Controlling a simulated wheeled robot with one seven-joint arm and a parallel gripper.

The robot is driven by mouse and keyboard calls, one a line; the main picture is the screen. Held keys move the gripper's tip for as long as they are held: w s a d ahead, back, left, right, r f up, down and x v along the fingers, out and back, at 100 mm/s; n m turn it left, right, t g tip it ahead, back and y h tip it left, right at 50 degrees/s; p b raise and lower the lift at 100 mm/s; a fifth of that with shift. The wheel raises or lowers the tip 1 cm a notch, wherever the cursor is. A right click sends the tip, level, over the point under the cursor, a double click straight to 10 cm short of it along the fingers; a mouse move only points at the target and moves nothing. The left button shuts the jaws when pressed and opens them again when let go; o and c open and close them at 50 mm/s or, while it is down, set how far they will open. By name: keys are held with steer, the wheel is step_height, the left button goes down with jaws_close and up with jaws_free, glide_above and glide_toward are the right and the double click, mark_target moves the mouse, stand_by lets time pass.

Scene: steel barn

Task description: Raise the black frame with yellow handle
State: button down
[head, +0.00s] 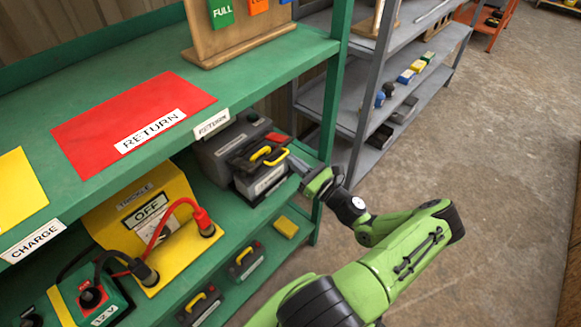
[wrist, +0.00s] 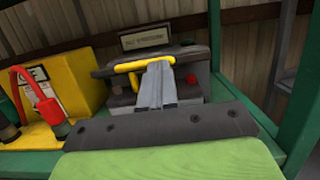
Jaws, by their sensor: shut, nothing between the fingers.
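The black frame (head: 240,156) with its yellow handle (head: 275,157) is on top of a grey battery (head: 262,184) at the right end of the green rack's middle shelf. In the wrist view the yellow handle (wrist: 128,70) and black frame (wrist: 196,53) lie just beyond my fingers. My gripper (head: 297,164) is at the battery's right side in the head view. In the wrist view my gripper (wrist: 157,68) has its fingers together, with tips at the handle and overlapping part of it. I cannot tell whether they touch it. The fingers hide part of the battery top.
A yellow trickle charger (head: 146,215) with a red cable stands left of the battery. The upper green shelf (head: 260,72) overhangs it, and a green post (head: 330,130) stands close to my wrist. A grey rack (head: 362,160) is behind; the floor at right is clear.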

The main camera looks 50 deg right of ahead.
steer(key=w+r+g+p, duration=0.7)
steer(key=r+p, duration=0.5)
steer(key=p, duration=0.8)
steer(key=shift+w, duration=0.95)
steer(key=shift+a+r, duration=0.1)
